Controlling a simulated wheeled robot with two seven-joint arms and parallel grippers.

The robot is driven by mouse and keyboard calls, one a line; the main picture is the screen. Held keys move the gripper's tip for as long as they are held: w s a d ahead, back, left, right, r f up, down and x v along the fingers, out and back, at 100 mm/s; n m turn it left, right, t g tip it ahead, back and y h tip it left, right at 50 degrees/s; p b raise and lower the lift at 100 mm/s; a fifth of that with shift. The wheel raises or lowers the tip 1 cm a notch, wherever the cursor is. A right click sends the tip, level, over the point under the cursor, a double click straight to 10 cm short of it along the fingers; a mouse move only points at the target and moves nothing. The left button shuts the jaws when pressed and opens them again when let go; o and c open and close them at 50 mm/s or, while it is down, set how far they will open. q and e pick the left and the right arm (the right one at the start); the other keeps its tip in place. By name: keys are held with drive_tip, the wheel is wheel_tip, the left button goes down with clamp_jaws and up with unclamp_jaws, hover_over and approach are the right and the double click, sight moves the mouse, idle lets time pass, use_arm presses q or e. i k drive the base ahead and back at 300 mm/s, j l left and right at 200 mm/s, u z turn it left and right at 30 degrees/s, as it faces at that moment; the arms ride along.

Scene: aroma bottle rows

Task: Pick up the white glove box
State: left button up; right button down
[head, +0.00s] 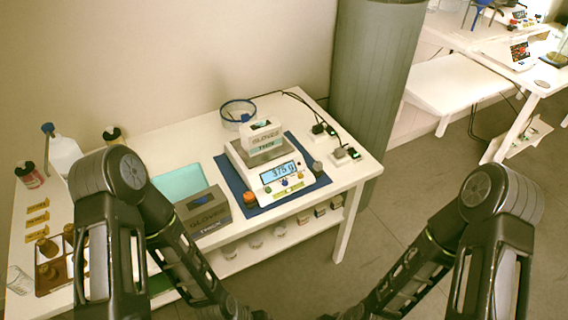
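The white glove box (262,136) rests on top of the white scale (268,171), whose lit display shows a reading. The scale stands on a dark blue mat (310,165) on the white table. A grey glove box (203,212) sits on the table in front and to the left of the scale. My two arms reach down to the bottom edge of the head view, in front of the table.
A teal tray (178,183) lies left of the scale. A brown rack (57,262) with bottles is at the table's left end. A blue-rimmed glass dish (238,112) and black adapters (346,155) stand behind and right of the scale. A grey column (375,80) rises behind the table.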

sight(261, 135)
drive_tip(key=i+j+z, duration=0.15)
drive_tip(key=z, duration=0.25)
drive_tip(key=i+j+z, duration=0.4)
drive_tip(key=k+l, duration=0.05)
drive_tip(key=l, duration=0.05)
